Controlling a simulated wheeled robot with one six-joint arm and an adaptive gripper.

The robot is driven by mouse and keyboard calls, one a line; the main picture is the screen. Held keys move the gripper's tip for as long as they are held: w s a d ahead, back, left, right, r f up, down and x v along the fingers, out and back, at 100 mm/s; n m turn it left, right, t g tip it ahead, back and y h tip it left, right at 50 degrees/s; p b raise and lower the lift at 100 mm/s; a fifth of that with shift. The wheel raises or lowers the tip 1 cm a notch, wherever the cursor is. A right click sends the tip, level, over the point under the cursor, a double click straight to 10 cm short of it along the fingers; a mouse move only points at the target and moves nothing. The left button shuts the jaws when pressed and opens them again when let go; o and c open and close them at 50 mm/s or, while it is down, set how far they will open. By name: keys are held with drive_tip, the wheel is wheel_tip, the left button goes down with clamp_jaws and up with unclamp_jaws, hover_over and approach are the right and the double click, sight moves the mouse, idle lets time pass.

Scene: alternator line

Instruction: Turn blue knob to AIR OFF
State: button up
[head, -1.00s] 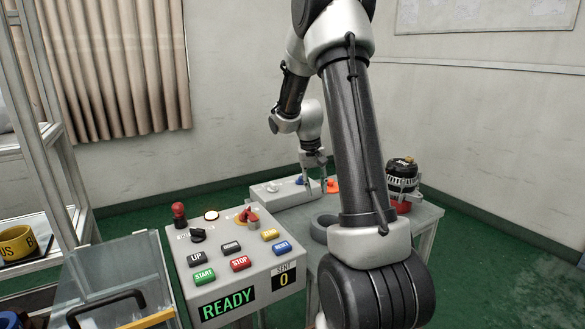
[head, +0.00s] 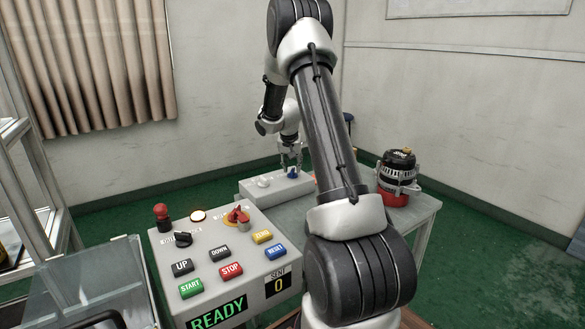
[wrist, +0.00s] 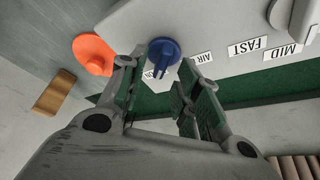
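The blue knob (wrist: 162,51) sits on a pale grey box (wrist: 215,22) and shows close up in the wrist view. An AIR label (wrist: 203,57) lies to its right, and another label (wrist: 155,73) below it is partly hidden. My gripper (wrist: 160,82) is open and empty, its two fingers pointing toward the knob with the knob just beyond the tips, in line with the gap. In the head view, my gripper (head: 291,168) hangs right over the blue knob (head: 293,174); whether they touch cannot be told.
An orange round part (wrist: 93,54) is left of the knob. A white knob (head: 264,181) with FAST (wrist: 247,47) and MID labels is on the same box. A button panel (head: 215,275) reading READY stands in front. An alternator (head: 398,178) stands on the table at right.

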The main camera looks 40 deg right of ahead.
drive_tip(key=shift+x, duration=0.75)
clamp_jaws()
drive_tip(key=shift+s, duration=0.1)
